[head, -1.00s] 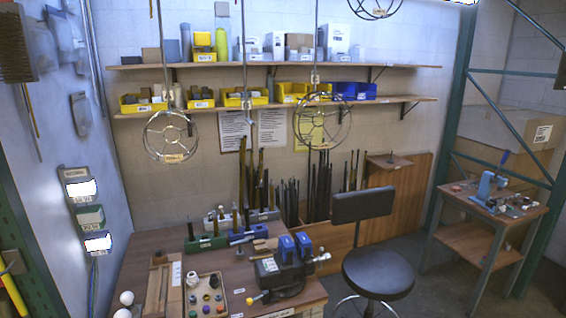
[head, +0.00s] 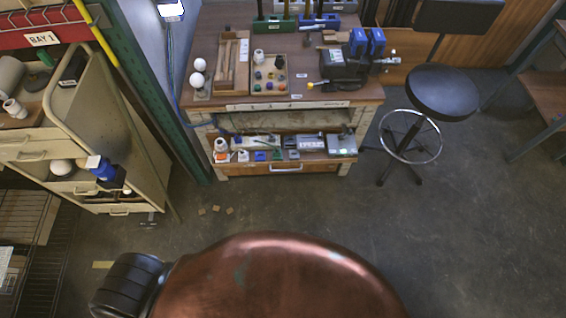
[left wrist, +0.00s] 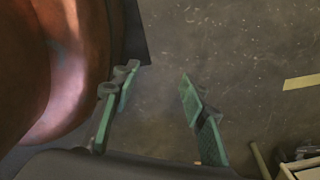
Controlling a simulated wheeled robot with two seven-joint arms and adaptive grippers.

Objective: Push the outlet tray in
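Under the workbench (head: 365,92), a wooden tray (head: 245,170) with a metal handle on its front shows its contents from above. It appears pulled out. It holds grey boxes, small blue parts and white parts. I cannot read a label that names it as the outlet tray. My left gripper (left wrist: 158,78) shows in the left wrist view with its green-padded fingers apart, nothing between them, and bare floor beyond. It is apart from the tray and is not in the head view. My right gripper is in neither current view.
A beige cabinet (head: 150,150) with drawers stands at the left; one open drawer holds a white ball (head: 61,167) and a blue item (head: 104,170). A black stool (head: 442,92) stands right of the bench. Small tan pieces (head: 216,209) lie on otherwise clear floor.

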